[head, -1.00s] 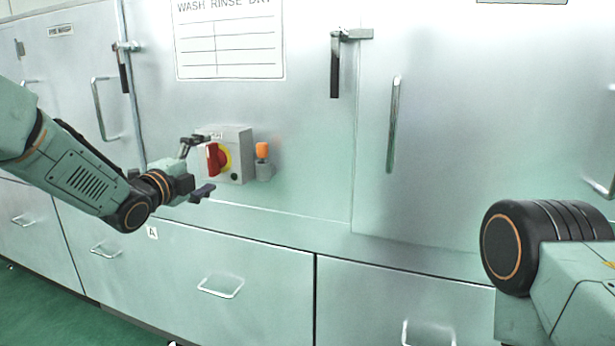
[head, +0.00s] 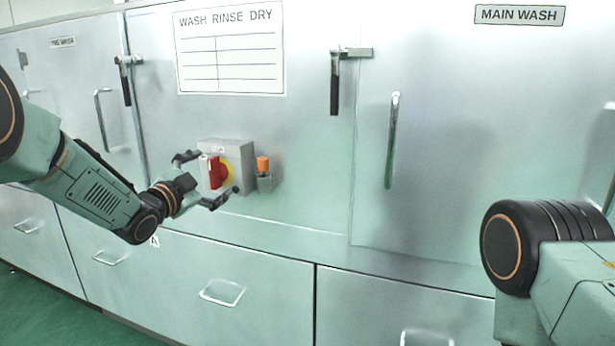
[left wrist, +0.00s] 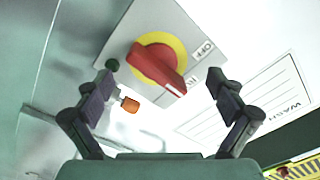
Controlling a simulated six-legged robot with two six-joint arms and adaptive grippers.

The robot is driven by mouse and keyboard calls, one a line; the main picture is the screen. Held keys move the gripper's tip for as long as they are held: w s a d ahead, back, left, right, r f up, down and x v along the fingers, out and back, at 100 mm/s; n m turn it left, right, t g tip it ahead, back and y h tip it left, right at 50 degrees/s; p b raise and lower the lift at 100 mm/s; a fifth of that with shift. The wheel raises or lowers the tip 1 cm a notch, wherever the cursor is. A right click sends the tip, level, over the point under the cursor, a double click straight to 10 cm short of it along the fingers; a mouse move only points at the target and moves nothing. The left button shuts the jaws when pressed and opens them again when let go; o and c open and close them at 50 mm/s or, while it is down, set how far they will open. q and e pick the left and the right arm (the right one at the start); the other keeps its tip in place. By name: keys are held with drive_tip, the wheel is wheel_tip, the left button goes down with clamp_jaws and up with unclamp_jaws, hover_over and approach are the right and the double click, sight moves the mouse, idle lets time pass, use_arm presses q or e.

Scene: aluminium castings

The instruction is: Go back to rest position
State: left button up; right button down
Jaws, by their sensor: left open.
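My left gripper (head: 205,180) is open in front of the grey switch box (head: 238,158) on the machine front. The box carries a red rotary handle (head: 214,172) on a yellow disc. In the left wrist view the red handle (left wrist: 160,68) lies ahead between the two spread fingers (left wrist: 164,88), and I see no finger touching it. The handle looks upright in the head view. Of my right arm only a link shows at the lower right of the head view; its gripper is out of view.
An orange-topped part (head: 263,164) sits in a small holder just right of the box. The steel machine front has door handles (head: 392,140), black-gripped latches (head: 334,85) and drawer pulls (head: 221,292). A WASH RINSE DRY chart (head: 230,50) hangs above. Green floor (head: 40,310) shows at lower left.

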use_arm(q)
drive_tip(key=n, duration=0.8)
drive_tip(key=shift+a+n, duration=0.1)
drive_tip(key=shift+n, duration=0.2)
drive_tip(key=shift+f, duration=0.15)
